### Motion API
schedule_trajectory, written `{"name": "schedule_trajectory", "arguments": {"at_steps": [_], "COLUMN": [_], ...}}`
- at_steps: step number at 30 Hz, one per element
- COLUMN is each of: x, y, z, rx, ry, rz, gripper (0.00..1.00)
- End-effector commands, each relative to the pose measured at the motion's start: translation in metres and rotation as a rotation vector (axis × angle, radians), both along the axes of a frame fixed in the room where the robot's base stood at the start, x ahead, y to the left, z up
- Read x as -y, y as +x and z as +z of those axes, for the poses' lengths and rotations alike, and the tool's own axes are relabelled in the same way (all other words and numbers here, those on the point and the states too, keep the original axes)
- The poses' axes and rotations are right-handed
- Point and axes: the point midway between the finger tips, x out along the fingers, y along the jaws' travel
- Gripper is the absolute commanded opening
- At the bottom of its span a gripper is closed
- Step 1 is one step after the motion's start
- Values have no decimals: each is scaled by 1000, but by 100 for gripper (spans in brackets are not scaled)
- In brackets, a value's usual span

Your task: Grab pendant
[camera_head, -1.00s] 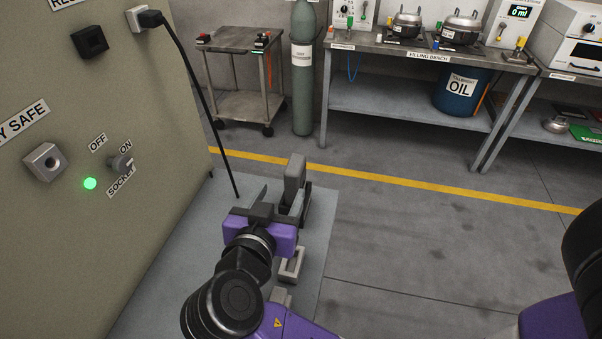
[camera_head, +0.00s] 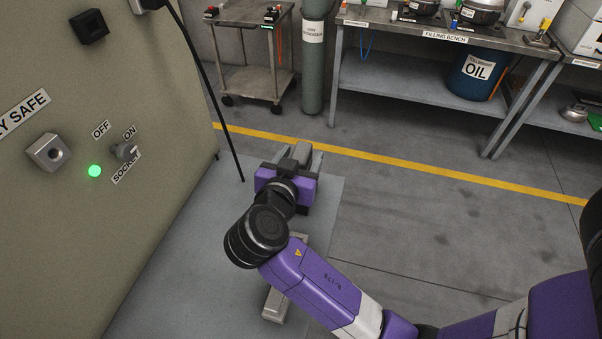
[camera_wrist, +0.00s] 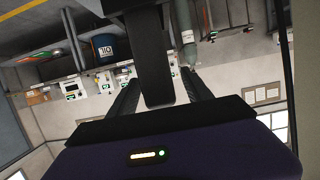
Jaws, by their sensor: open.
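A grey block with a rounded end (camera_head: 302,151), which I take to be the pendant, shows just beyond my gripper (camera_head: 300,162) in the head view. In the wrist view the dark block (camera_wrist: 152,50) reaches down from the top between the two fingers of my gripper (camera_wrist: 162,92). The fingers are open, one on each side of it. Narrow gaps appear between block and fingers, so I see no grip. My purple wrist hides its lower part and its support in the head view.
The large beige cabinet (camera_head: 60,220) with a green lamp and switches stands close on the left. A black cable (camera_head: 207,95) hangs beside it. A trolley (camera_head: 250,50) and the filling bench (camera_head: 420,85) stand beyond the yellow floor line. Floor on the right is clear.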

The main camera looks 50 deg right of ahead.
Motion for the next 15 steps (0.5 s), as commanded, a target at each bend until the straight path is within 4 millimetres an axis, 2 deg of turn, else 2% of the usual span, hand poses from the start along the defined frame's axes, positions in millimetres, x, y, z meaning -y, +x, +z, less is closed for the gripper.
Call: {"name": "schedule_trajectory", "arguments": {"at_steps": [6,15], "x": [1,0], "y": [0,0], "z": [0,0], "rx": [0,0], "ry": [0,0], "rz": [0,0], "gripper": [56,0]}}
